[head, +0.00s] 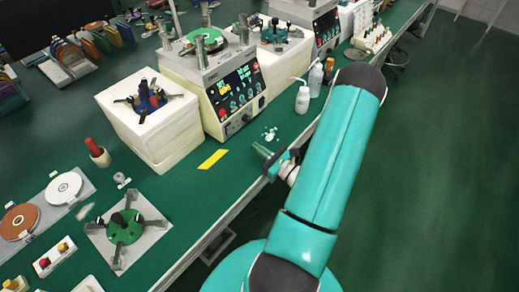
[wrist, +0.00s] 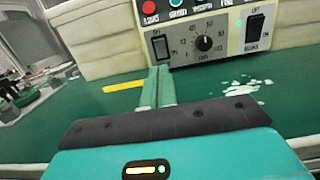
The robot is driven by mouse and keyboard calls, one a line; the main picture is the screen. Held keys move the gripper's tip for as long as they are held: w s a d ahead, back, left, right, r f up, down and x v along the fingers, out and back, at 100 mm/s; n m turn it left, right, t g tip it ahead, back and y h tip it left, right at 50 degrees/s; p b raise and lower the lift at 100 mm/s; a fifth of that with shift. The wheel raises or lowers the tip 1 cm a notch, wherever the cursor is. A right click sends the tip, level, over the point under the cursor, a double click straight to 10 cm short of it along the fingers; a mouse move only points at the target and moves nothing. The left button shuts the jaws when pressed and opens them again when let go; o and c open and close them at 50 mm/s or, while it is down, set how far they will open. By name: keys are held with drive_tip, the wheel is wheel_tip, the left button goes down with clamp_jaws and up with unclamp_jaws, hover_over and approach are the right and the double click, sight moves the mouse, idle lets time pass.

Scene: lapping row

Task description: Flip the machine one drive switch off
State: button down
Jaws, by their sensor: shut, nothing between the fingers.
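The nearest lapping machine (head: 232,85) stands on the green bench, with a dark control panel on its front. In the wrist view its lower strip holds a left black rocker switch (wrist: 160,46), a round dial knob (wrist: 204,43) and a right black rocker switch (wrist: 254,28) with a green light beside it. The small labels are too blurred to tell which is the drive switch. My gripper (head: 259,149) is shut and empty, in front of the machine. In the wrist view its green fingertips (wrist: 159,70) appear just below the left switch; contact cannot be told.
A yellow strip (head: 213,159) and a white spill (head: 270,133) lie on the bench near my gripper. White bottles (head: 303,98) stand right of the machine, a white block (head: 150,125) left of it. The bench's front edge runs below my gripper.

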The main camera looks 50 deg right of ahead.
sight(230, 128)
drive_tip(key=w, duration=0.7)
drive_tip(key=w+r, duration=0.1)
drive_tip(key=w, duration=0.2)
drive_tip(key=shift+w+a+r, duration=0.1)
drive_tip(key=shift+w+a, duration=0.1)
drive_tip(key=shift+w, duration=0.05)
